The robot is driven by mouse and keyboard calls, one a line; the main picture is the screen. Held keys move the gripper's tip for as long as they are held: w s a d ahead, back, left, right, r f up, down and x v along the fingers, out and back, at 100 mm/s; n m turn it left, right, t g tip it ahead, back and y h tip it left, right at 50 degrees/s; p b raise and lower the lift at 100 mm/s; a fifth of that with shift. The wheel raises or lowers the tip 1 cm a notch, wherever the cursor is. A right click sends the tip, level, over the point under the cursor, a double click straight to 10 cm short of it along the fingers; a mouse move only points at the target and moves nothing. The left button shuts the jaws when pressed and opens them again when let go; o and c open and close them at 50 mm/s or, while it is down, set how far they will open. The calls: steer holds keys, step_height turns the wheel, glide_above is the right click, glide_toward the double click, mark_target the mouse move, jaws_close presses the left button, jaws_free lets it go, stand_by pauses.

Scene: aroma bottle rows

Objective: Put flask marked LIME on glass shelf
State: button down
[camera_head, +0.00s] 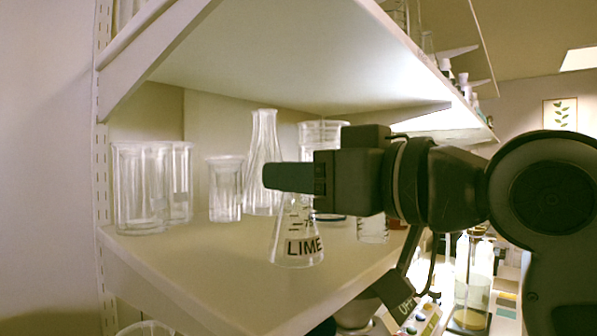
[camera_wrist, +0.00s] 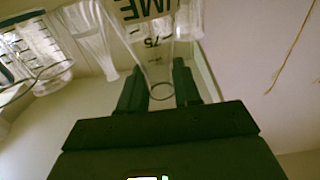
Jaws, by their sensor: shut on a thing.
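The clear conical flask marked LIME (camera_head: 297,247) is upright at the front of the glassware shelf (camera_head: 215,265). Its base looks to be on or just above the shelf surface; I cannot tell which. My gripper (camera_head: 275,177) reaches in from the right and is shut on the flask's neck, which it hides in the head view. In the wrist view the flask (camera_wrist: 148,40) appears upside down, its neck between the two dark fingers of my gripper (camera_wrist: 161,92).
Beakers (camera_head: 141,188) stand at the shelf's left, with a smaller beaker (camera_head: 226,188), a tall flask (camera_head: 263,160) and a wide beaker (camera_head: 322,133) behind. An upper shelf (camera_head: 270,50) hangs above my gripper. The shelf's front left is clear.

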steer(key=shift+f, duration=0.1)
steer(key=c, duration=0.8)
jaws_free()
steer(key=shift+r, duration=0.3)
steer(key=b+v, duration=0.2)
steer(key=v, duration=1)
steer(key=shift+f, duration=0.15)
